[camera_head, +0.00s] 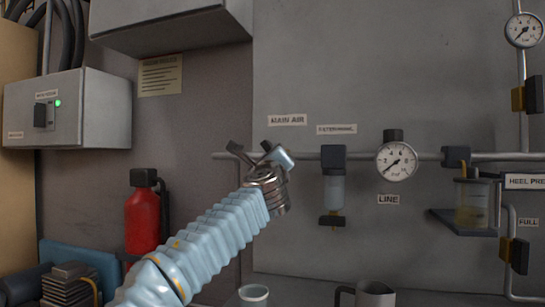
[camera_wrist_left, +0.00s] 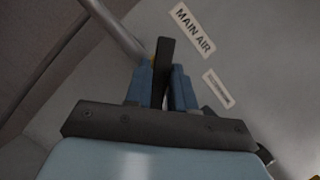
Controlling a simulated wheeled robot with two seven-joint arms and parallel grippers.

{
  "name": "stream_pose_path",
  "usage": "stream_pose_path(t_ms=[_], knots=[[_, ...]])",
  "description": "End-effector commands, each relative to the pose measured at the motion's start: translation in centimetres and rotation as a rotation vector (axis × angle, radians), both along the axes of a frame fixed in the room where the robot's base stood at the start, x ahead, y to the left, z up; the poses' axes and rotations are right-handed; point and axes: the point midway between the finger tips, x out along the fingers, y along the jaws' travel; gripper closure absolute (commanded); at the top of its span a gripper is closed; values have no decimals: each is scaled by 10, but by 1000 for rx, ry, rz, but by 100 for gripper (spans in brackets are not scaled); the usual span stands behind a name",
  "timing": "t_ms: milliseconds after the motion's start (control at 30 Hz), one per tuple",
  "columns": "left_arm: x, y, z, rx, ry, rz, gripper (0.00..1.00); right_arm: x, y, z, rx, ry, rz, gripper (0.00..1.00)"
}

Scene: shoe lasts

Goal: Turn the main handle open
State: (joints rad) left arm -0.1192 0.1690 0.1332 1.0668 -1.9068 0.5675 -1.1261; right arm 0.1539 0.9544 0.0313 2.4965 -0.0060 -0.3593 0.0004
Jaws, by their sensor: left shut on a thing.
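The main handle is a dark upright bar (camera_wrist_left: 166,52) in the left wrist view, beside the MAIN AIR label (camera_wrist_left: 193,28). My left gripper (camera_wrist_left: 163,88) has its two blue fingertips on either side of this bar and is shut on it. In the head view my left gripper (camera_head: 262,157) is at the wall pipe just below the MAIN AIR label (camera_head: 287,120). There the gripper and wrist cover most of the valve, so the handle's angle is hard to tell. My right gripper is in neither view.
The grey pipe (camera_head: 440,156) runs right to a filter (camera_head: 333,180), a LINE gauge (camera_head: 397,161) and an oil cup (camera_head: 471,203). A red extinguisher (camera_head: 143,215) stands left of my arm. A mug (camera_head: 375,294) and a cup (camera_head: 253,295) stand below.

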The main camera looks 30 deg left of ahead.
Motion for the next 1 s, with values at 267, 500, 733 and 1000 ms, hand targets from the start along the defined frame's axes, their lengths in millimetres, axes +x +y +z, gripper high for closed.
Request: stream_pose_path(t_ms=[267,500,733,1000], knots=[[0,0,0,-254,-62,1,100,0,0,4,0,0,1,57],[0,1,-1,-475,-116,0,100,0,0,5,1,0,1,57],[0,1,-2,-661,-159,0,100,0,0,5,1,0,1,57],[0,2,-3,-811,-196,2,100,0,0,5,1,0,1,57]])
